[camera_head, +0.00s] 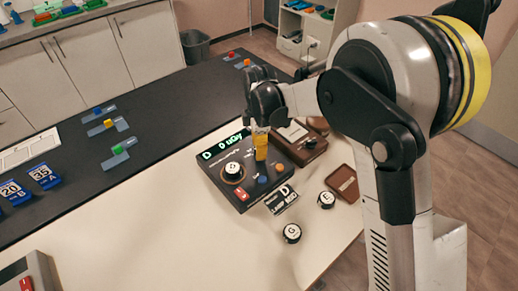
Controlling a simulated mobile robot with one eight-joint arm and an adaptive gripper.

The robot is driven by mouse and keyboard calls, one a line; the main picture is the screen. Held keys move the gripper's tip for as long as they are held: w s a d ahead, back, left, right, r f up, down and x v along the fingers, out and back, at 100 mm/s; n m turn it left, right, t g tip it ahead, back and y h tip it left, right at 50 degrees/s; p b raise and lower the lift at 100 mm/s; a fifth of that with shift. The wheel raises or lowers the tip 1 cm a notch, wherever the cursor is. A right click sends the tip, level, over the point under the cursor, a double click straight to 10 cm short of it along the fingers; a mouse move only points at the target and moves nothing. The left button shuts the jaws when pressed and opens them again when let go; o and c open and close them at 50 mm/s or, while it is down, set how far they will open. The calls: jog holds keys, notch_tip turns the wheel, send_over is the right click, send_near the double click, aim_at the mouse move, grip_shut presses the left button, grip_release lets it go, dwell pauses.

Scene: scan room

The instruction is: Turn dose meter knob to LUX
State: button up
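The dose meter (240,196) is a dark box on the pale table top in the middle of the view. Its lit green display (222,146) seems to read "D 0 uGy". A round knob (234,172) with a white cap sits on its face; its pointer and the marks around it are too small to read. My gripper (260,135) is above the meter's back right edge, apart from the knob. A yellow-orange piece (261,148) shows at its tip; I cannot tell whether it is held or part of the fingers.
A brown device (311,147) stands close behind the meter. A brown tray (345,179), a black label plate (281,199) and two round lettered pieces (326,200) (292,233) lie to the right. Blue numbered blocks (43,175) are at the left. The front table area (150,220) is clear.

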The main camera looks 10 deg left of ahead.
grip_shut()
jog(key=shift+m, duration=0.3)
jog(key=m, duration=0.3)
jog(key=shift+m, duration=0.3)
jog(key=m, duration=0.3)
jog(key=shift+m+p, duration=0.3)
jog(key=shift+p, duration=0.05)
jog(key=m, duration=0.4)
jog(key=shift+m, duration=2.1)
